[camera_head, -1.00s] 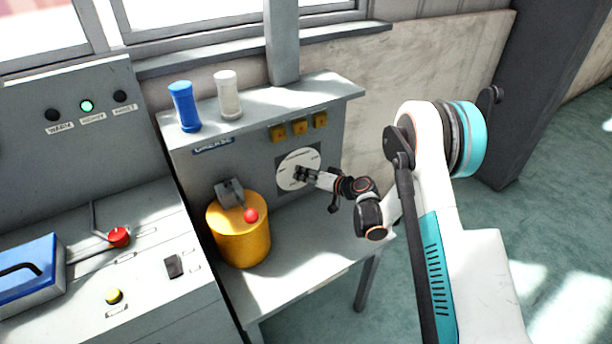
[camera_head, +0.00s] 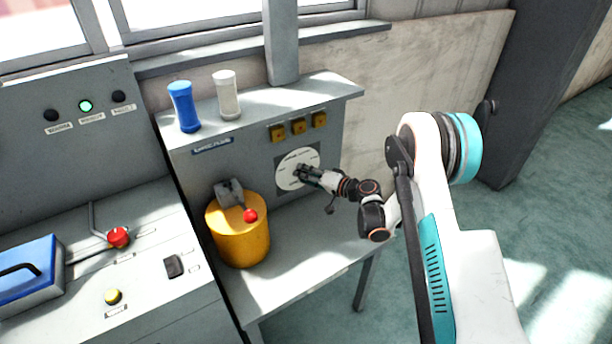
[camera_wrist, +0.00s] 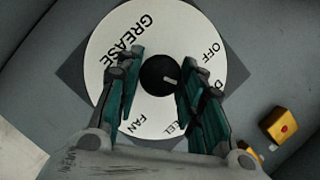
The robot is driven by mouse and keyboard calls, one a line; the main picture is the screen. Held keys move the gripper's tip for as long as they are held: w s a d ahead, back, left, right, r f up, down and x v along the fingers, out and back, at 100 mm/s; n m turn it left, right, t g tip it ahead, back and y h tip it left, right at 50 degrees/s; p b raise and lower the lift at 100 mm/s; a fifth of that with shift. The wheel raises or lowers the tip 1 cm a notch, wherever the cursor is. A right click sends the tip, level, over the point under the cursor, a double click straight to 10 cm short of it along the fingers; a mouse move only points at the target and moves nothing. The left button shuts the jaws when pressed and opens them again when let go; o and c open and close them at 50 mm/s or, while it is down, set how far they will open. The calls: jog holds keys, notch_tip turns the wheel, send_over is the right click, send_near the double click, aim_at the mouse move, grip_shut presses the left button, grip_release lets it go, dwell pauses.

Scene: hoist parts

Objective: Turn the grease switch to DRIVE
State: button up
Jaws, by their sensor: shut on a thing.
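The grease switch is a round black knob (camera_wrist: 157,74) with a short pale mark, at the centre of a white dial (camera_wrist: 107,37). The dial reads GREASE, OFF and FAN; a label starting with D and one ending in EL are partly hidden by my right finger. The pale mark points right, roughly towards the D label. My gripper (camera_wrist: 160,82) has a finger on each side of the knob and is shut on it. In the head view, my gripper (camera_head: 299,172) is at the dial (camera_head: 292,183) on the grey panel, covering the knob.
A yellow drum (camera_head: 238,238) with a red-knobbed lever (camera_head: 250,216) stands left of the dial. Yellow blocks (camera_head: 298,127) sit above it. Blue (camera_head: 183,107) and white (camera_head: 226,95) cylinders stand on the top shelf. The bench (camera_head: 300,250) below my gripper is clear.

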jog(key=o, duration=1.1)
jog(key=shift+c, duration=0.2)
jog(key=shift+d, duration=0.1)
jog(key=v, duration=1.2)
